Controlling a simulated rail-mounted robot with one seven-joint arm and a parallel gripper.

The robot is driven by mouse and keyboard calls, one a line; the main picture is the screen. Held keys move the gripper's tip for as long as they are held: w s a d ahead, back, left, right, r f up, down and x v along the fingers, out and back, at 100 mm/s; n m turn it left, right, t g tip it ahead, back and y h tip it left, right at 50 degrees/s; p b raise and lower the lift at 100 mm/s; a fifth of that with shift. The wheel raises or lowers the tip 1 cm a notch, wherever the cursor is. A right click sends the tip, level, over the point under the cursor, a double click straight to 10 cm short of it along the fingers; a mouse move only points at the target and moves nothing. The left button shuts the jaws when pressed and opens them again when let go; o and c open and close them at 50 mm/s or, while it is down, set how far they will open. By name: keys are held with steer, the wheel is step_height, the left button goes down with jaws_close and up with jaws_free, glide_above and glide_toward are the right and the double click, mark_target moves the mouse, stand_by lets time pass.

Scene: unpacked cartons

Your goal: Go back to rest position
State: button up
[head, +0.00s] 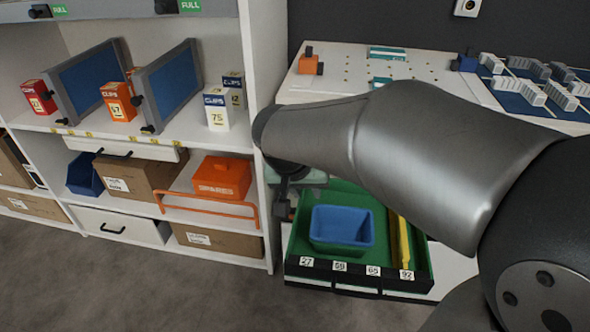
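My arm reaches in from the right edge of the head view and across the work table to the shelf's right side panel. My gripper (284,196) hangs down at the arm's far end, beside the left edge of a green drawer (297,240). It is small, dark and partly hidden behind the arm's end, so I cannot see its fingers clearly or tell whether it holds anything. The open green drawer contains a blue bin (342,246) and a yellow bar-shaped object (404,243). Number labels run along its front.
The left shelf (258,70) holds red, orange and white cartons, blue-faced dividers, cardboard boxes and an orange SPARES box (222,177). The table (340,65) bears an orange block (308,63) and blue trays with grey pieces. The floor in front is clear.

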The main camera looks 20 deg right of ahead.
stand_by(0.4)
steer(key=s+a+r+n+g+y+p, duration=0.2)
steer(key=s+r+n+p, duration=0.3)
steer(key=s+r+p, duration=1)
step_height(320, 180, up, 3)
steer(key=y+p, duration=0.1)
steer(key=p, duration=0.9)
steer(key=shift+s+g+y, duration=0.3)
steer(key=shift+g+y, duration=0.1)
steer(key=shift+r, duration=0.1)
